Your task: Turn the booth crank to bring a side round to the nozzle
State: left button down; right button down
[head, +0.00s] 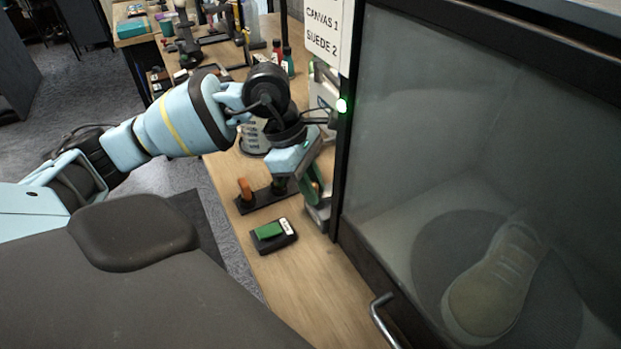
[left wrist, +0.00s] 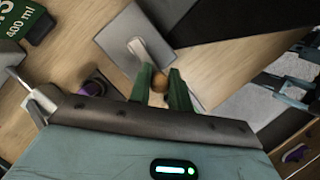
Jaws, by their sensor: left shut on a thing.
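The booth (head: 345,215) stands at the right of the head view with its glass door closed. Inside, a pale sneaker (head: 492,285) lies on a round dark turntable (head: 430,255). My left gripper (head: 317,188) is at the booth's left side. In the left wrist view, its green fingers (left wrist: 167,90) are shut on the round wooden crank knob (left wrist: 159,82). The grey crank arm (left wrist: 143,52) runs from the knob across a grey plate (left wrist: 122,38). The crank is mostly hidden by my gripper in the head view. My right gripper is not in view.
Bottles (head: 288,62) stand behind the arm.

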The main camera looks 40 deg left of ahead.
pick_arm(q)
jog(key=shift+s+d+n, duration=0.15)
jog(key=shift+d+n, duration=0.1)
jog(key=shift+n, duration=0.35)
jog(key=shift+t, duration=0.3)
jog(key=c, duration=1.3)
grip_release()
jog(key=v, duration=0.7)
jog(key=shift+r, duration=0.45)
jog(key=shift+s+f, duration=0.1)
jog(key=shift+s, duration=0.05)
